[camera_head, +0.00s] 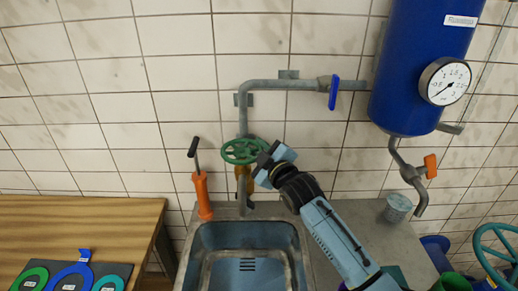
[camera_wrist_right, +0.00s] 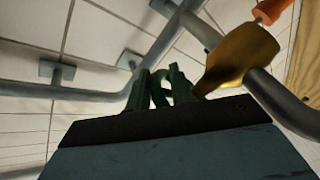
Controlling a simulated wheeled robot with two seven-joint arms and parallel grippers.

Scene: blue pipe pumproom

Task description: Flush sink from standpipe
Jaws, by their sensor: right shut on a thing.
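A green handwheel (camera_head: 238,151) sits on a brass valve (camera_head: 243,182) in the grey standpipe (camera_head: 243,110) on the tiled wall. The pipe runs down toward the metal sink (camera_head: 205,232). My right gripper (camera_head: 265,157) reaches in from the lower right and is shut on the right edge of the handwheel. The right wrist view shows part of the green wheel (camera_wrist_right: 160,92) at the jaws and the brass valve body (camera_wrist_right: 237,60) close beside it. No water shows in the sink. My left gripper is not in view.
An orange hand pump (camera_head: 202,195) stands left of the valve. A blue-handled valve (camera_head: 334,92) is on the upper pipe, leading to a blue tank (camera_head: 420,60) with a gauge (camera_head: 445,82). A metal cup (camera_head: 398,207) stands right on the counter. A wooden table (camera_head: 80,220) is left.

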